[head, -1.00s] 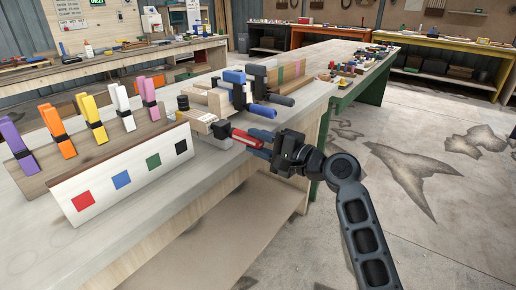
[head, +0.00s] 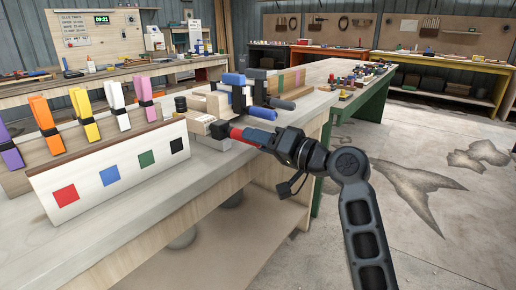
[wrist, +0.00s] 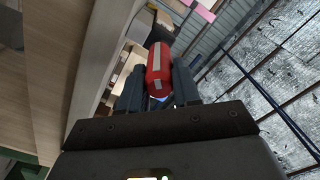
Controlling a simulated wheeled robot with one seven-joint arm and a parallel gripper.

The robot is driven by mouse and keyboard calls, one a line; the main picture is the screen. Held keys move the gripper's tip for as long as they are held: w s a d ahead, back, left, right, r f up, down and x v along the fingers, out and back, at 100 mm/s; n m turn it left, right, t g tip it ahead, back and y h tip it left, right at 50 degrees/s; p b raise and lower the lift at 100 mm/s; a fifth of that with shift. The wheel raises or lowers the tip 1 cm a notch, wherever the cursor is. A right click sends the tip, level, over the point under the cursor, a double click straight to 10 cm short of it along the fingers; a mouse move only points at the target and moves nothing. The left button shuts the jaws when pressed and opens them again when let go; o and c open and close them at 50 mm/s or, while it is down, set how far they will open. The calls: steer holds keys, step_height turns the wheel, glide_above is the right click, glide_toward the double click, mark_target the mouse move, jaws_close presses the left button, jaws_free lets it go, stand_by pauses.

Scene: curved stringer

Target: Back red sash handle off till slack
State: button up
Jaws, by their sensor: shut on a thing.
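The red sash handle (head: 236,132) sticks out toward the right from a black clamp part (head: 220,129) at the bench's front edge. My gripper (head: 250,136) is shut on the handle, reaching in from the right. In the wrist view the red handle (wrist: 158,68), with a pale stripe along it, lies between my two fingers. The handle's far end meets a dark clamp part. The clamp's screw is too small or hidden to make out, so I cannot tell how tight it is.
Just behind are a blue-handled clamp (head: 262,113) and a dark-handled clamp (head: 281,103), close to my gripper. A white board (head: 110,172) with coloured squares and several coloured spring clamps stand at the left.

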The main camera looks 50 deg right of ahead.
steer(key=n+b, duration=0.2)
steer(key=n, duration=0.2)
steer(key=shift+f+b, duration=0.15)
steer(key=shift+b, duration=0.15)
steer(key=shift+n+b, duration=0.75)
steer(key=shift+n, duration=0.75)
steer(key=shift+r, duration=0.2)
steer(key=o, duration=1)
steer(key=shift+o, duration=0.2)
steer(key=s, duration=0.8)
steer(key=shift+d, duration=0.1)
